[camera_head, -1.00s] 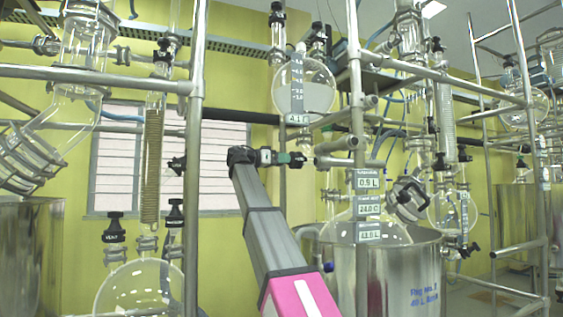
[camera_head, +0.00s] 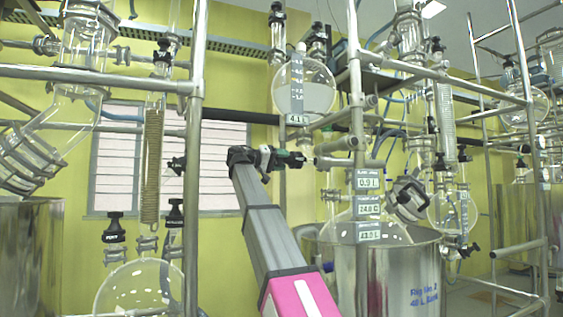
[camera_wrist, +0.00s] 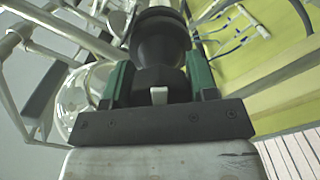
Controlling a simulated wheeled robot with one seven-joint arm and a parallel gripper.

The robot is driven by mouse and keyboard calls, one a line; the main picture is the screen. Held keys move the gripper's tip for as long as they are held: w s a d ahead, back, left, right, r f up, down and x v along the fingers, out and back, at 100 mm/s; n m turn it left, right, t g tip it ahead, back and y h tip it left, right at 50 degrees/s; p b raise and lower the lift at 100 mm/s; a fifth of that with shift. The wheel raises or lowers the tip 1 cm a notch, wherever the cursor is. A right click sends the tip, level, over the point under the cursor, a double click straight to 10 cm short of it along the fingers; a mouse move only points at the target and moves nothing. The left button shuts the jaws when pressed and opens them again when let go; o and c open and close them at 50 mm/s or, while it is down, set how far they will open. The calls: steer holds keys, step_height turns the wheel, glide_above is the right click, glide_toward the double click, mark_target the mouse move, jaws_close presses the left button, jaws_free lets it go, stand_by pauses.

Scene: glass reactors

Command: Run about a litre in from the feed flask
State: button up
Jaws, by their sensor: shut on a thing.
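The feed flask (camera_head: 316,88) is a clear round glass vessel hanging high on the frame, with a scale on its front and a readout of about 4.1 L. My gripper (camera_head: 299,159) is below it, at a valve on the line. In the wrist view its green-padded fingers (camera_wrist: 160,66) are shut on a black valve knob (camera_wrist: 160,38). The knob's far side is hidden. The reactor (camera_head: 385,234) stands below right in a steel vessel. Its readouts (camera_head: 368,206) seem to show 0.9 L, 24.0 C and 43.0 L.
Steel frame posts (camera_head: 356,120) and rails (camera_head: 440,77) stand close around my arm. A coiled glass condenser (camera_head: 152,165) and a round receiver flask (camera_head: 140,285) are at left. Another steel vessel (camera_head: 30,250) is at far left. A louvred window (camera_head: 220,165) is behind.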

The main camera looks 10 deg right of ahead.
steer(key=shift+n, duration=0.3)
steer(key=o, duration=0.9)
steer(key=a, duration=0.3)
steer(key=s+a, duration=0.1)
steer(key=a, duration=0.3)
steer(key=s+a, duration=0.1)
steer(key=a, duration=0.2)
steer(key=shift+a, duration=0.35)
